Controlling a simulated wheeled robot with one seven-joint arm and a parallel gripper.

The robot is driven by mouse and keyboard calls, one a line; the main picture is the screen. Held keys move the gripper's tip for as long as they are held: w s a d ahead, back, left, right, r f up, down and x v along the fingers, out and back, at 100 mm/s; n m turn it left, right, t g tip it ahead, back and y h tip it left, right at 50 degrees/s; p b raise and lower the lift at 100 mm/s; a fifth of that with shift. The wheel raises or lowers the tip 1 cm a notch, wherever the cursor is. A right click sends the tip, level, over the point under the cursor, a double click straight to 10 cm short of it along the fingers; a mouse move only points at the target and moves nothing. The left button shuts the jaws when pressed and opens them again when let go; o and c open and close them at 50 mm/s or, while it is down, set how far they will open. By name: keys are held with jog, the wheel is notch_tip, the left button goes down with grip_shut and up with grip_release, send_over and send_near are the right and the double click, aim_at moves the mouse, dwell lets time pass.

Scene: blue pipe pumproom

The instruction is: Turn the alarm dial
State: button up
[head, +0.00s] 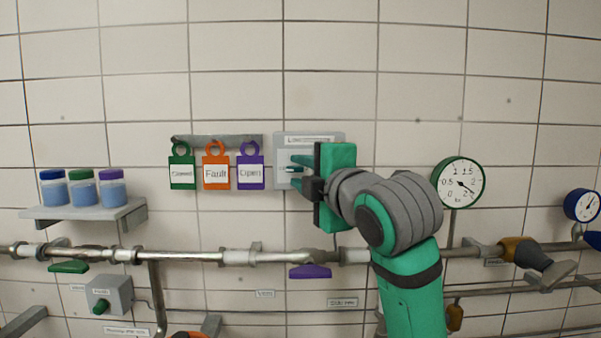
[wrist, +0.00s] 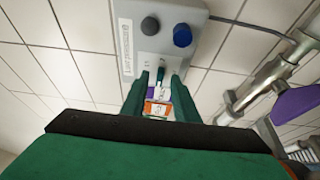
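A grey control box (head: 336,139) with a label along its top is on the tiled wall, partly hidden by my gripper. In the wrist view the box (wrist: 128,50) shows a dark knob (wrist: 150,26) and a blue knob (wrist: 182,35). A small teal piece (wrist: 161,74) shows between my fingertips; it may be a dial on the box. The label text is too small to read, so I cannot tell which control is the alarm dial. My gripper (head: 297,179) is at the box's left part, fingers apart. I cannot tell whether they touch the teal piece.
Green (head: 181,173), orange (head: 215,174) and purple (head: 250,173) tags hang left of the box. Pipes (head: 190,256) run below, with a purple handle (head: 310,271). A shelf (head: 85,211) with jars is at left; a green-rimmed gauge (head: 458,183) is at right.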

jog(key=shift+w+a, duration=0.1)
jog(key=shift+w, duration=0.3)
grip_shut()
